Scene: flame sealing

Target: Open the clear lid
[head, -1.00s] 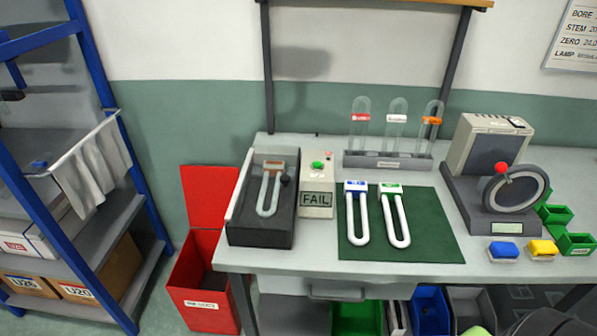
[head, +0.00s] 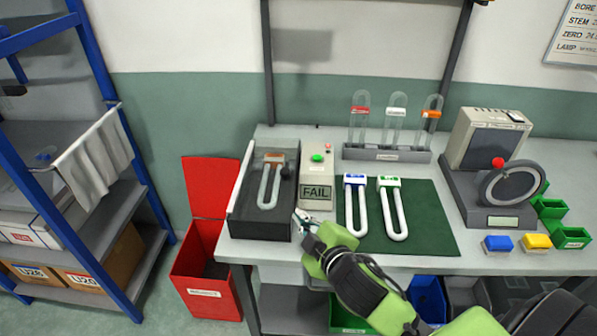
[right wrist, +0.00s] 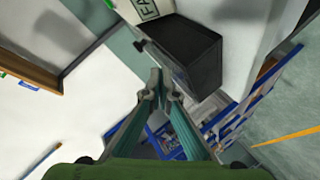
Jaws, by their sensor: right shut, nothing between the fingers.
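A dark fixture box (head: 258,228) stands at the left end of the bench, with a glass U-tube (head: 264,195) with an orange label inside it. A pale strip runs along its left edge; a clear lid is hard to make out, and I cannot tell its exact position. A black knob (head: 285,172) is at its right side. My right gripper (head: 301,218) is shut and empty, by the box's front right corner. In the right wrist view its fingertips (right wrist: 160,76) are near the dark box (right wrist: 190,52) and look apart from it. My left gripper is not in view.
A tester box reading FAIL (head: 317,191) stands just right of the fixture. A green mat (head: 425,215) holds two white U-tubes (head: 355,205). A tube rack (head: 388,154) stands behind. A red bin (head: 205,270) is on the floor at left. The bench's front edge lies under my arm.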

